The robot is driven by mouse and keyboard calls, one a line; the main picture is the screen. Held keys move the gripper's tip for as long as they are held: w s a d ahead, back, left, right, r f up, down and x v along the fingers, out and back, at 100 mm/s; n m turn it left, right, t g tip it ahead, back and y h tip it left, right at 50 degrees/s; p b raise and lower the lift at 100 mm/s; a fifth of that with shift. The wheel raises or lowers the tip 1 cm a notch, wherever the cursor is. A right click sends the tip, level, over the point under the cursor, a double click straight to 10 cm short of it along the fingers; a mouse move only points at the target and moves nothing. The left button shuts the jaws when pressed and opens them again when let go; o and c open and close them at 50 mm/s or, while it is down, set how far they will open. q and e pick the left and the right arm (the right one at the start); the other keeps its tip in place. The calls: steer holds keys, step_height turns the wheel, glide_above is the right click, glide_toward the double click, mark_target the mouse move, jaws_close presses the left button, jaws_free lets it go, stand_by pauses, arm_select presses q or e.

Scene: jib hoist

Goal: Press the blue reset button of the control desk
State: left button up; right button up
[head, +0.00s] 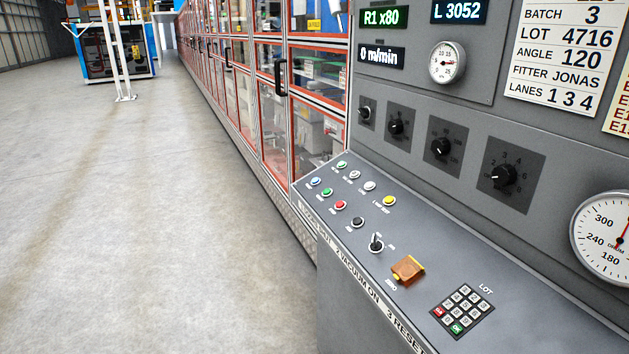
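The control desk (330,236) stands at the right of the head view, with a sloped grey top. The blue button (315,182) sits at the left end of its front row. Beside it in that row are a green button (327,192), a red button (340,205) and a black one (357,222). Behind them are another green button (341,164), two pale ones (355,174) and a yellow one (389,201). The small labels are too blurred to read. Neither of my grippers shows in the head view.
The desk top also bears a key switch (376,243), an orange cover (408,270) and a keypad (463,311). An upright panel with knobs (441,148) and gauges (447,63) rises behind. Glazed cabinets (270,120) run along the left.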

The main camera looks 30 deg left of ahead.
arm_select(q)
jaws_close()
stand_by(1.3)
